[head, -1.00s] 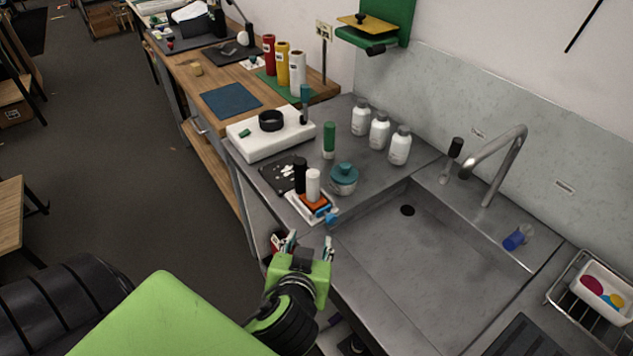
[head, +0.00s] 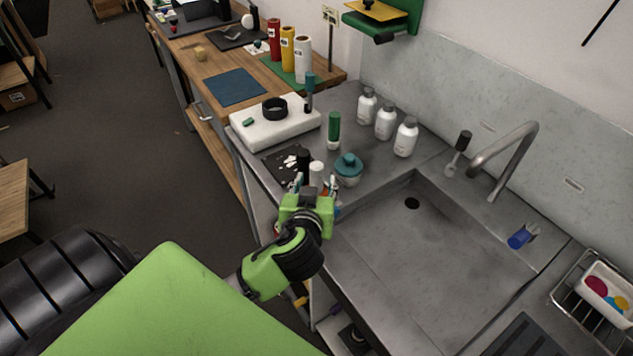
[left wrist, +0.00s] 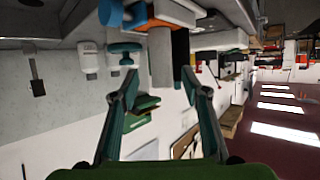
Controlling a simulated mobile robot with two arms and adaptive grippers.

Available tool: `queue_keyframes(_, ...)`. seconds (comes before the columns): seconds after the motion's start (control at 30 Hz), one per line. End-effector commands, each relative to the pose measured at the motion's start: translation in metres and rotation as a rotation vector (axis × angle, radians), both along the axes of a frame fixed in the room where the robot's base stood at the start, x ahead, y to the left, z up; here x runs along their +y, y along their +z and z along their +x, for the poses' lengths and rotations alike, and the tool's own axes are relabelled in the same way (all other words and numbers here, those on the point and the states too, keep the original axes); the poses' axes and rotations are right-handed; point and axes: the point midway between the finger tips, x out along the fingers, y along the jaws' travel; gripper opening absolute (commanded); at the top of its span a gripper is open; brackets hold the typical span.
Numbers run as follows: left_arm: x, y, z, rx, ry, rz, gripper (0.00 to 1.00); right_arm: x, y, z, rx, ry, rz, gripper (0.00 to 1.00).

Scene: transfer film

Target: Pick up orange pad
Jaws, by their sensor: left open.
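The orange pad shows in the left wrist view (left wrist: 172,23) at the top, at the foot of a white cylinder (left wrist: 161,62). In the head view it is mostly hidden behind my left gripper (head: 314,186). The white cylinder's top shows in the head view (head: 316,169) just beyond the fingers, with a black cylinder (head: 303,159) beside it. In the left wrist view my left gripper (left wrist: 160,85) is open, its fingers apart with nothing gripped; the white cylinder appears between and beyond them. My right gripper is not in view.
A teal-lidded jar (head: 348,170) stands close right of the gripper. A green-capped tube (head: 333,130), a white block (head: 275,125) and several white bottles (head: 385,122) stand behind. The sink (head: 420,255) lies to the right; its basin is empty.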

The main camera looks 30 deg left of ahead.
Motion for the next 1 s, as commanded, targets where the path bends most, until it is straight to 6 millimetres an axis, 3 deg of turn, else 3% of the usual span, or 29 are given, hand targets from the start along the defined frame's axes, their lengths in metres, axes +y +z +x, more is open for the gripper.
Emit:
queue_keyframes(0.07, 0.01, 0.004, 0.011, 0.001, 0.0, 0.007, 0.42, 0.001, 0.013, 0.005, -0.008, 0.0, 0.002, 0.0)
queue_keyframes(0.2, 0.014, -0.007, 0.023, 0.001, 0.0, 0.002, 0.42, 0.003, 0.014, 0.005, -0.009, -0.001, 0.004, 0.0)
queue_keyframes(0.47, 0.015, -0.01, 0.026, 0.001, -0.001, 0.0, 0.42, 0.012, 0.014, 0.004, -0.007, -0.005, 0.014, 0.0)
queue_keyframes(0.5, 0.015, -0.01, 0.026, 0.001, -0.001, 0.0, 0.4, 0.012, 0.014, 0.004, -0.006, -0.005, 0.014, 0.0)
queue_keyframes(0.67, 0.015, -0.01, 0.026, 0.001, -0.001, 0.0, 0.01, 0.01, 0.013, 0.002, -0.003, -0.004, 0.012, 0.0)
queue_keyframes(1.0, 0.015, -0.009, 0.026, 0.001, 0.0, 0.0, 0.0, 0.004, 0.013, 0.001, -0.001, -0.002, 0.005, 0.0)
